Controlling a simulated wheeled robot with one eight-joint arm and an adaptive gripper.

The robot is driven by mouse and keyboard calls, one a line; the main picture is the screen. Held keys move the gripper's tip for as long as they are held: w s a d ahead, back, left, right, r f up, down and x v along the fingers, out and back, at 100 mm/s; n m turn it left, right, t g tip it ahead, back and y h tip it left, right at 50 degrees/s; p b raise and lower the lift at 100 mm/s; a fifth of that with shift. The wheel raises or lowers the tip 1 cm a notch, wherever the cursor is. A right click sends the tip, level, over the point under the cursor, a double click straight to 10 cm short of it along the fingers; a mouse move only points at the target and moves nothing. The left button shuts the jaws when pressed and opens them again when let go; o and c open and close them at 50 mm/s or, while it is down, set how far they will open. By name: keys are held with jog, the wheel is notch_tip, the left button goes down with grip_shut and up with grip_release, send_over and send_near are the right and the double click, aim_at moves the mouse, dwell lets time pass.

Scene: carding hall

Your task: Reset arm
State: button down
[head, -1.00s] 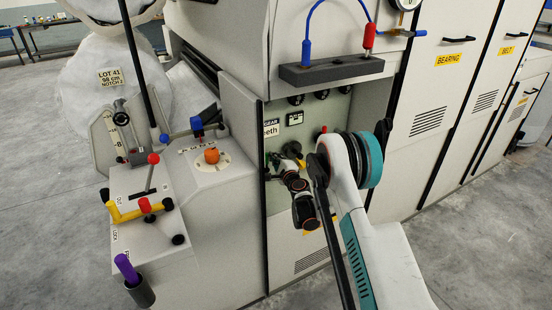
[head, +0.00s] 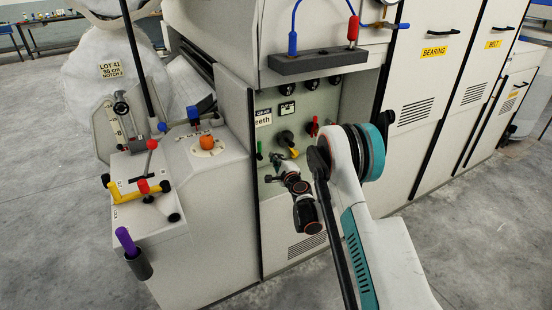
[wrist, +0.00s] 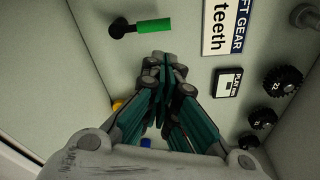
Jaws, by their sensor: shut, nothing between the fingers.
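My gripper (head: 271,179) is in front of the open recess in the grey machine, low and left, below the panel's knobs. In the wrist view my gripper (wrist: 164,62) shows its fingers drawn together with nothing between them. My arm (head: 345,160) comes from the lower right and bends at a teal-capped joint. Whether the fingertips touch the panel cannot be told.
A dark shelf block (head: 318,62) with blue and red handles overhangs the recess. At left is a console with a yellow lever (head: 135,190), an orange knob (head: 206,141) and a purple handle (head: 127,241) in a cup. Floor (head: 480,235) at right is clear.

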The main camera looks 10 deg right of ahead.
jog(key=shift+r, duration=0.1)
jog(key=s+a+r+n+g+y, duration=0.15)
jog(key=s+r+n, duration=0.35)
jog(key=r, duration=0.6)
jog(key=s+a+r+n+g+y, duration=0.1)
jog(key=s+a+r+n+g, duration=0.2)
jog(key=s+r, duration=0.5)
jog(key=s+r+n+g+h, duration=0.1)
jog(key=s+r+n, duration=0.25)
jog(key=s, duration=0.25)
jog(key=s+r+n+g, duration=0.1)
jog(key=s+r+n, duration=0.2)
jog(key=s+r, duration=0.3)
jog(key=s+d+f+n+g+h, duration=0.1)
jog(key=s+d+f, duration=0.1)
jog(key=s, duration=0.8)
jog(key=s+d+f+n+g+h, duration=0.1)
jog(key=s+d+f+n+h, duration=0.1)
jog(key=s, duration=0.8)
jog(key=s+d+f+n+g+h, duration=0.1)
jog(key=s+d+f+n, duration=0.1)
jog(key=s, duration=0.8)
jog(key=shift+s+d+f+g, duration=0.15)
jog(key=shift+d+f+g, duration=0.2)
jog(key=shift+d+f, duration=0.2)
jog(key=c, duration=2.4)
grip_release()
jog(key=shift+n+h, duration=0.25)
